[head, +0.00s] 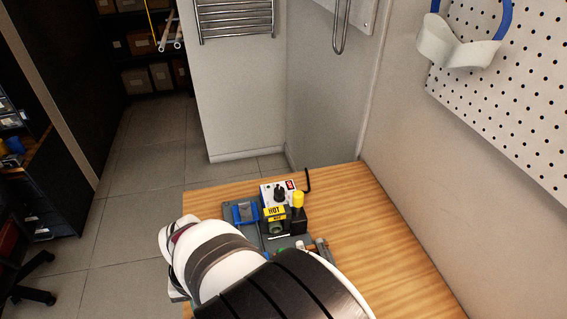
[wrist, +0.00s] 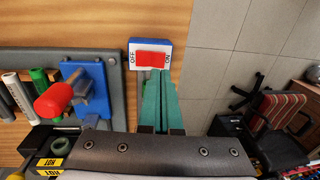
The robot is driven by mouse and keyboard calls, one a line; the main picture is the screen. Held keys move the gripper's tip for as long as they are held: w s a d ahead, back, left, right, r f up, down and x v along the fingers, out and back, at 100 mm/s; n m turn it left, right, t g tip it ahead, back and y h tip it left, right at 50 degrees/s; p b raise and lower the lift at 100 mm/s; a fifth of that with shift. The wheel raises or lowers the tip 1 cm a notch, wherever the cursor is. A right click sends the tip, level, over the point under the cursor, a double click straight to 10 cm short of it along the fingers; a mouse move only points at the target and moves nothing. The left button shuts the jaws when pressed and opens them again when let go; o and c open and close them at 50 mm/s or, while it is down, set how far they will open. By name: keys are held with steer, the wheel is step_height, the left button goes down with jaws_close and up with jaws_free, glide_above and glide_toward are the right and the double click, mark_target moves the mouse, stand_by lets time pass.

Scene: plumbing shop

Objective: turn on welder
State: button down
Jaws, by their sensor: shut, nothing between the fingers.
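A red rocker switch (wrist: 151,59) sits on a small white and blue box (wrist: 152,43) in the wrist view, with OFF printed at its left and ON at its right. Which side of the rocker is pressed in cannot be told. My gripper (wrist: 158,75) has green fingers, shut together and empty. Their tips are right beside the lower edge of the red rocker in the picture. Whether they touch it cannot be told. In the head view my arm covers the gripper, and the switch cannot be made out.
A blue block with a red-ended handle (wrist: 54,100) stands left of my fingers on a grey board (wrist: 30,61). White and green tubes lie farther left. Yellow HOT labels (head: 275,211) mark a black item on the wooden bench (head: 374,232). The bench's right part is clear.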

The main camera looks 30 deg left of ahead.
steer(key=shift+s+a+f, duration=0.1)
steer(key=shift+f, duration=1.1)
steer(key=shift+s+a+f, duration=0.1)
steer(key=shift+f, duration=1.05)
steer(key=shift+s+f, duration=0.1)
steer(key=shift+f, duration=0.1)
steer(key=shift+w+d+r, duration=0.25)
steer(key=shift+w+d, duration=0.25)
steer(key=shift+w, duration=0.1)
step_height(320, 180, up, 14)
steer(key=s+a, duration=0.1)
